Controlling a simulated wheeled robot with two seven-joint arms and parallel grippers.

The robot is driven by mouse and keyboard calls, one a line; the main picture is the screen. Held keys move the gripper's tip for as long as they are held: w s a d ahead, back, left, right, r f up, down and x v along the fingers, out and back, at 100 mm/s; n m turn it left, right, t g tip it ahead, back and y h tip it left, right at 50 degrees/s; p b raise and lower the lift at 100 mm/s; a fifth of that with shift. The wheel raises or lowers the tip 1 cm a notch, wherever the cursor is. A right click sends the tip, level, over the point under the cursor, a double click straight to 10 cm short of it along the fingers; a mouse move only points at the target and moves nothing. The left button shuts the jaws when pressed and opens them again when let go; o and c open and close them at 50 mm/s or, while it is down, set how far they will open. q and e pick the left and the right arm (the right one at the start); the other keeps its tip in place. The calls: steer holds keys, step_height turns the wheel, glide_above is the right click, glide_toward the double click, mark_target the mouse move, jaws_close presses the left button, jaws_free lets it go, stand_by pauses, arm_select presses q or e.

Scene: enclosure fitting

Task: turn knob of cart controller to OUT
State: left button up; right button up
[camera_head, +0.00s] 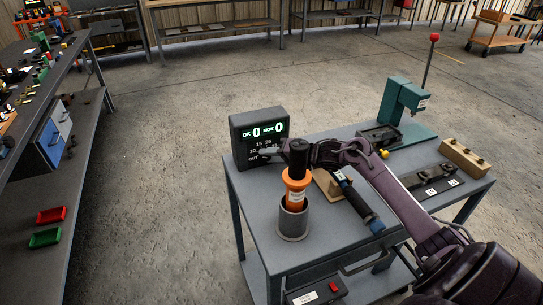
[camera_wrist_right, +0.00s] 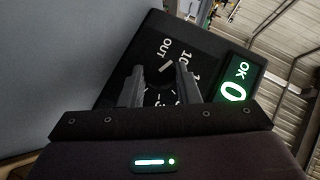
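The cart controller (camera_head: 243,134) is a dark box at the far left corner of the cart, with green "OK 0" and "NOK 0" displays above a dial. In the right wrist view the controller's face (camera_wrist_right: 128,62) shows tilted, with "OUT" and numbers around the dial. The dark knob (camera_wrist_right: 160,97) is mostly in shadow between my fingers; its pointing direction is unclear. My right gripper (camera_head: 268,153) is at the dial in the head view. Its two fingers (camera_wrist_right: 160,82) stand apart on either side of the knob; contact is not visible. My left gripper is out of view.
On the cart (camera_head: 262,217), an orange tool with a black top (camera_head: 296,190) stands in a grey cup (camera_head: 292,222) close to my right gripper. A dark-handled tool (camera_head: 357,202), a green press (camera_head: 400,105) and a wooden block (camera_head: 464,158) are further right. Bare floor lies left of the cart.

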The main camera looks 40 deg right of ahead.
steer(key=shift+c, duration=1)
steer(key=shift+r+p, duration=0.15)
steer(key=shift+p, duration=0.3)
steer(key=n+h+p, duration=0.1)
steer(key=p, duration=0.2)
steer(key=n+g+h+p, duration=0.1)
steer(key=p, duration=0.2)
steer(key=g+h+p, duration=0.1)
steer(key=p, duration=0.2)
steer(key=shift+a+r+n+h, duration=0.3)
steer(key=shift+r+n+h, duration=0.1)
steer(key=shift+w+a+f+n+g+h+p, duration=0.15)
steer(key=shift+n+g+h+p, duration=0.35)
steer(key=shift+h+p, duration=0.75)
steer(key=shift+f, duration=0.1)
steer(key=o, duration=1)
steer(key=shift+c, duration=0.2)
